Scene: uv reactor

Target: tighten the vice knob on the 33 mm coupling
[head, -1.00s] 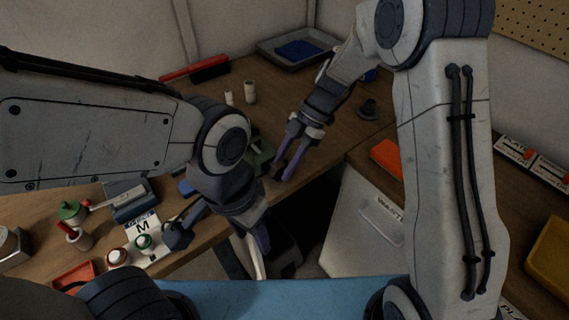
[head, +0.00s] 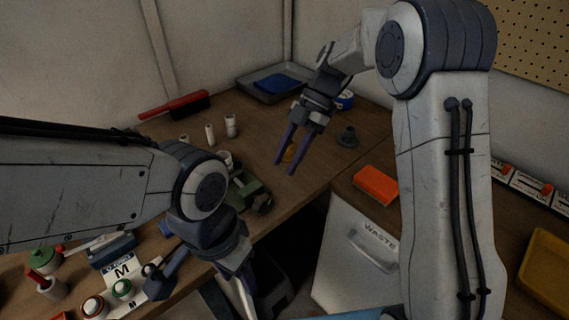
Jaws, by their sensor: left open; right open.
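The green vice (head: 250,188) stands on the bench near its front edge, partly hidden by my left arm. A dark part, perhaps its knob (head: 265,204), shows at its right front. A white cylindrical piece (head: 225,157) shows at the vice's back left; I cannot tell whether it is the 33 mm coupling or clamped. My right gripper (head: 285,163) is open over the bench, right of and beyond the vice, apart from it. A small amber thing (head: 290,152) shows between its fingers in the picture; contact is unclear. My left gripper (head: 240,290) is open, pointing down in front of the bench edge.
Several white fittings (head: 231,125) stand behind the vice. A red-handled brush (head: 175,105), a grey tray (head: 270,84) and a dark flanged piece (head: 348,137) lie farther back. An orange block (head: 376,185) is at right, above the waste bin (head: 362,255). Jars (head: 94,306) crowd the left front.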

